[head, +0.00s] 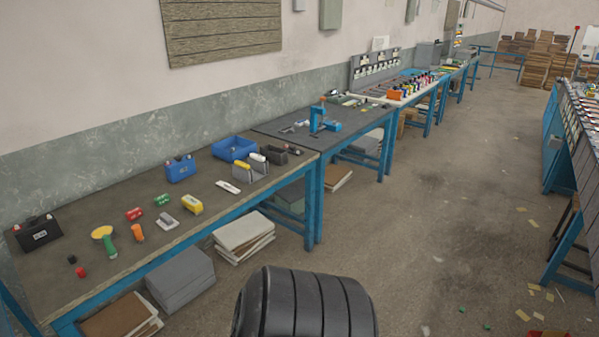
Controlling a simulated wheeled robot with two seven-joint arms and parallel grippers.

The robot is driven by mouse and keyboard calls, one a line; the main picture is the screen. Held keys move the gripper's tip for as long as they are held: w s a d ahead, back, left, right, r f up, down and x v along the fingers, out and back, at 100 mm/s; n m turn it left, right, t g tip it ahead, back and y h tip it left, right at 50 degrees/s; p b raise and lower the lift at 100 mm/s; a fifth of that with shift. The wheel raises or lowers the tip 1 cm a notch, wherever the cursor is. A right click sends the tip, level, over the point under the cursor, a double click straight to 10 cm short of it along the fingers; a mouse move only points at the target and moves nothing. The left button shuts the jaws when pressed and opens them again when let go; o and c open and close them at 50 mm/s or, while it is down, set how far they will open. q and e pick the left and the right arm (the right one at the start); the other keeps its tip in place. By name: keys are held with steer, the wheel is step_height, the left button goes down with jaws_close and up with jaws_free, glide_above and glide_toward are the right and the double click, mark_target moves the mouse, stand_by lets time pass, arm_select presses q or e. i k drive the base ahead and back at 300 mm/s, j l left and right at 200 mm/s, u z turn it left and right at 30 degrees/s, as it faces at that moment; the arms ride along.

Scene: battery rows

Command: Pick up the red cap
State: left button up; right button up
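A small red cap (81,272) sits on the near left part of the dark workbench top (160,243), close to its front edge. A small black cap (71,259) sits just behind it and to its left. The red cap is too small in the head view to make out details. Neither of my grippers is in view.
A black battery (38,234) stands at the bench's left end. A yellow-green tool (106,240), an orange piece (137,232), a red block (134,213) and a blue battery (181,169) are also there. Grey boxes (180,282) lie below. The floor aisle (430,220) is mostly clear.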

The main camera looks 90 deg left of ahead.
mark_target(80, 271)
steer(key=u, duration=4.7)
